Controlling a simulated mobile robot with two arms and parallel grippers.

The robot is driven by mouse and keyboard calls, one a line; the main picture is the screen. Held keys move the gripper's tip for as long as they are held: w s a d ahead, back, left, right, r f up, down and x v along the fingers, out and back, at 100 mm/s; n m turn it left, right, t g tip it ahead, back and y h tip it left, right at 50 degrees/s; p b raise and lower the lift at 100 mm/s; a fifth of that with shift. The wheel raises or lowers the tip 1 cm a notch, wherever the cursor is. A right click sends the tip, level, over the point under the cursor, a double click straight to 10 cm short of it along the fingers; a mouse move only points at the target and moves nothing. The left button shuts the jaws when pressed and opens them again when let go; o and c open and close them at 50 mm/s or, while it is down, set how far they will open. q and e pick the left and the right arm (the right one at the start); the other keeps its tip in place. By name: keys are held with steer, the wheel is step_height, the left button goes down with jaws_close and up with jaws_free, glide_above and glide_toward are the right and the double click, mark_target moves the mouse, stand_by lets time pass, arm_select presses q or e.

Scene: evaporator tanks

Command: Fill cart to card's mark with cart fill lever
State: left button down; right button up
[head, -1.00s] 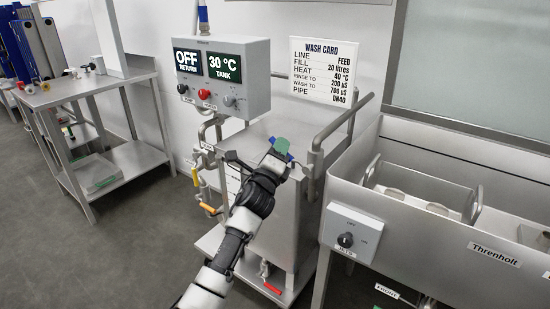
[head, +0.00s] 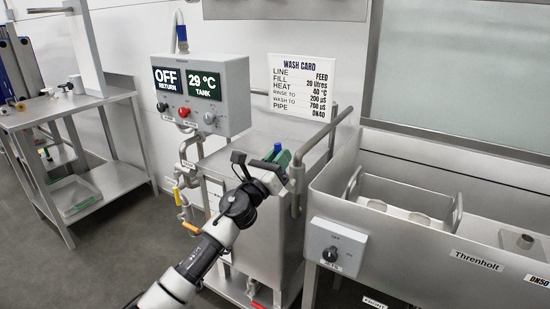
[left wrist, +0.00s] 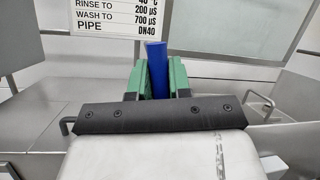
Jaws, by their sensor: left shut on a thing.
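My left gripper (head: 279,158) has green finger pads and is shut on a blue handle (left wrist: 157,70), which stands upright between the pads in the left wrist view. In the head view, the gripper is over the near right side of the steel cart (head: 272,210). The handle's lower part is hidden, so I cannot tell what it joins. The white wash card (head: 302,87) reads feed, 20 litres, 40 °C, 200 µS, 700 µS, DN40. No cart level mark is readable. My right gripper is not in view.
The control box (head: 201,96) shows "OFF" return and 29 °C tank. Pipes with yellow and orange handles run below it. A steel sink (head: 400,245) labelled Threnholt, with a dial box (head: 336,246), stands right. A steel table (head: 65,111) stands left, with open floor between.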

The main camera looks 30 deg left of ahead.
arm_select(q)
steer(key=shift+d+m, duration=0.2)
steer(key=shift+m, duration=0.1)
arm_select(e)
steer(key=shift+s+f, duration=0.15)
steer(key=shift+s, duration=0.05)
arm_select(q)
steer(key=shift+f, duration=0.1)
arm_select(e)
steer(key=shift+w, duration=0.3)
arm_select(q)
steer(key=c, duration=1.1)
jaws_free()
steer(key=shift+o, duration=0.2)
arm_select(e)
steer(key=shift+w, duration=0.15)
arm_select(q)
steer(key=shift+s, duration=0.1)
steer(key=shift+s+f, duration=0.1)
steer(key=shift+s, duration=0.15)
steer(key=b+v, duration=0.1)
steer(key=v, duration=0.9)
steer(key=shift+a+b, duration=0.15)
steer(key=shift+b, duration=0.25)
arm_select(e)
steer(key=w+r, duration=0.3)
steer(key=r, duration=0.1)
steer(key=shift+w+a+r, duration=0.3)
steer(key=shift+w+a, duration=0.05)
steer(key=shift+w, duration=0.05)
